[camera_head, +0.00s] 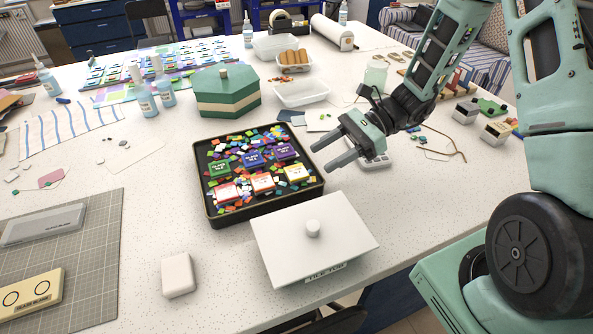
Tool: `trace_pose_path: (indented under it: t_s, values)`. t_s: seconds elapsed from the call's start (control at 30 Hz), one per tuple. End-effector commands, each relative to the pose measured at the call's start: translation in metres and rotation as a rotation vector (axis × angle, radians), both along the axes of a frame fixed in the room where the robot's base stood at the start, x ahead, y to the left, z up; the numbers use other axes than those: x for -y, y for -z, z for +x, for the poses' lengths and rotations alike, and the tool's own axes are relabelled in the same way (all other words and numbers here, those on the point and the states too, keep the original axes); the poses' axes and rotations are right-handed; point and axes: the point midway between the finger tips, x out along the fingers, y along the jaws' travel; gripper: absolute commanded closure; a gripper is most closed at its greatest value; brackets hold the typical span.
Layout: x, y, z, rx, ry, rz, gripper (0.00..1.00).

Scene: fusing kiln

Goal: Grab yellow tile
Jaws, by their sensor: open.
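The yellow tile (297,174) lies in the black tray (262,212), at its right side. It is a flat square with a dark printed label. It lies among small loose coloured chips, with green, blue, purple, red and orange tiles around it. My gripper (322,158) hangs to the right of the tray's right edge. Its two grey fingers are open, point left toward the tray, and have nothing between them. The gripper appears to be above table height and apart from the yellow tile.
A white lidded box (275,237) stands just in front of the tray. A small grey device (376,163) lies under my gripper.

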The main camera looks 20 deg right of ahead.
Motion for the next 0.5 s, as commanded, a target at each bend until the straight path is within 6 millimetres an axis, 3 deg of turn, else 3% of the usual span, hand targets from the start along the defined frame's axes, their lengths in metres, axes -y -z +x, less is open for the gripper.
trace_pose_path:
  t_s: [0.33, 0.5]
  values:
    - [-0.040, 0.015, 0.001, -0.003, -0.003, 0.002, 0.49]
    - [-0.049, 0.021, 0.001, 0.000, -0.001, 0.000, 0.49]
